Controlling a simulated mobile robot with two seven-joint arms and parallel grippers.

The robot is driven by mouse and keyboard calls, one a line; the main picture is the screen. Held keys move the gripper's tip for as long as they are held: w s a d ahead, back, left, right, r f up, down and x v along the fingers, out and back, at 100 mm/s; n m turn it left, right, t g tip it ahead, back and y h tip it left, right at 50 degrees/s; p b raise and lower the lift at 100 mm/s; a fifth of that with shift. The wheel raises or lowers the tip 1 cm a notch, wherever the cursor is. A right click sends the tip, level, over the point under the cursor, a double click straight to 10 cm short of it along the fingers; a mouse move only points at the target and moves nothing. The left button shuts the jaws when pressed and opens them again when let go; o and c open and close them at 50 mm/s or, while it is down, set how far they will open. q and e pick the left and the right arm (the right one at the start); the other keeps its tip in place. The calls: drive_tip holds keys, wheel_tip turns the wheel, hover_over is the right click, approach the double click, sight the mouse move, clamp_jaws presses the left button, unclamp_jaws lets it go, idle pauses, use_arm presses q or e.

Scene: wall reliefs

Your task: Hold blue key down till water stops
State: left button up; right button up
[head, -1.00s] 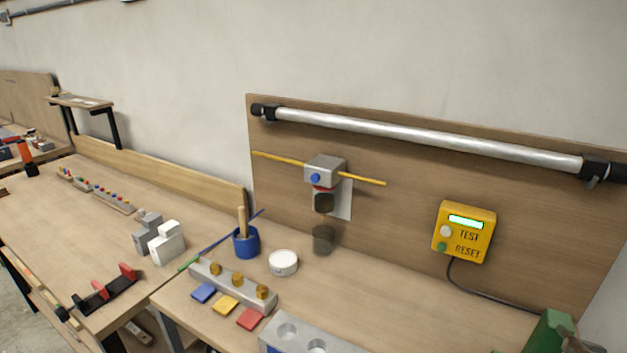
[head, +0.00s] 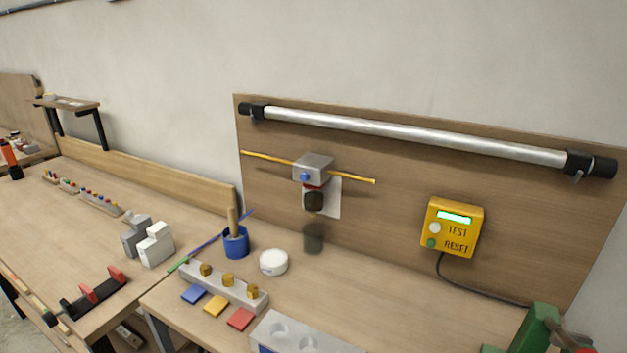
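A flat blue key (head: 194,293) lies at the front edge of the near bench, at the left of a row with a yellow key (head: 216,306) and a red key (head: 240,318). Behind the row is a grey bar (head: 222,287) with three brass-coloured knobs. Nothing touches the blue key, and I cannot tell whether it is up or down. I cannot make out any water. Neither of my grippers is in view.
A blue cup (head: 236,246) and a white round tin (head: 273,262) stand behind the bar. A grey block with round hollows (head: 300,335) is at the front. A yellow TEST/RESET box (head: 453,228) and grey box (head: 313,169) are on the backboard. A green object (head: 530,328) stands front right.

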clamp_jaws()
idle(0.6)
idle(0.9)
